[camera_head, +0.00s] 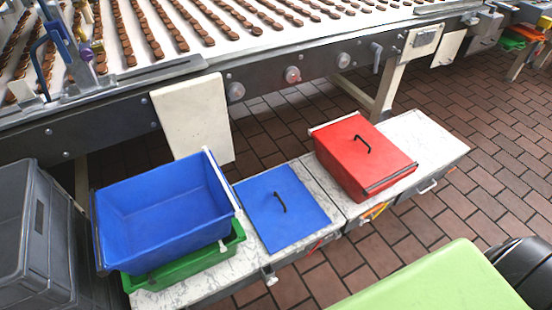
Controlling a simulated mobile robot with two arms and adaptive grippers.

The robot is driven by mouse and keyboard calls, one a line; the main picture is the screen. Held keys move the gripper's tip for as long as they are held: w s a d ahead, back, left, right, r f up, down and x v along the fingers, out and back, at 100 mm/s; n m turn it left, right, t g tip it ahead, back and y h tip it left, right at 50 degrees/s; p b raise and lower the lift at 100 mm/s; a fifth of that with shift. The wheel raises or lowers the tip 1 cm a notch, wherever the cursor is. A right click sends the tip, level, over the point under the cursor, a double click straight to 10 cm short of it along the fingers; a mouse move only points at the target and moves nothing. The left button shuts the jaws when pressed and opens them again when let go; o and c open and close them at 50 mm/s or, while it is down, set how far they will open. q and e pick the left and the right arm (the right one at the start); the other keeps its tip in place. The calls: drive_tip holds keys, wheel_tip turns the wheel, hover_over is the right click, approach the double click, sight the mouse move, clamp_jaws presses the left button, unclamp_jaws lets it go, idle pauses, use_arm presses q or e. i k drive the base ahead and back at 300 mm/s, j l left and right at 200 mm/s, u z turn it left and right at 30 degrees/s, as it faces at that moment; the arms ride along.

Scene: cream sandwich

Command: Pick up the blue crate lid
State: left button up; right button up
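The blue crate lid (299,218) lies flat on a low pale bench top (425,145). It is a square blue panel with a small black handle (280,202) standing up at its middle. To its left, close beside it, an open, empty blue crate (160,215) sits nested in a green crate (190,268). To its right, a red crate (345,170) with a red lid and black handle stands on the same bench. Neither of my grippers shows in the head view.
A conveyor (240,20) with rows of brown sweets runs behind the bench. Grey crates (40,235) stand at the far left. A light green surface (440,285) fills the lower right. The brick floor (480,120) is clear at right.

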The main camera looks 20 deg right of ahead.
sight(281, 209)
drive_tip(key=z, duration=0.8)
drive_tip(key=u, duration=1.15)
drive_tip(key=z, duration=1.15)
drive_tip(key=u, duration=0.2)
drive_tip(key=l+u, duration=1.05)
drive_tip(key=l, duration=0.35)
drive_tip(key=k+l, duration=0.15)
drive_tip(key=l, duration=0.35)
drive_tip(key=l+u, duration=0.15)
drive_tip(key=l, duration=0.3)
drive_tip(key=k+l, duration=0.15)
drive_tip(key=l, duration=0.3)
drive_tip(key=k+l+u, duration=0.15)
drive_tip(key=l, duration=0.3)
drive_tip(key=k+l, duration=0.1)
drive_tip(key=l, duration=0.35)
drive_tip(key=i+u, duration=0.05)
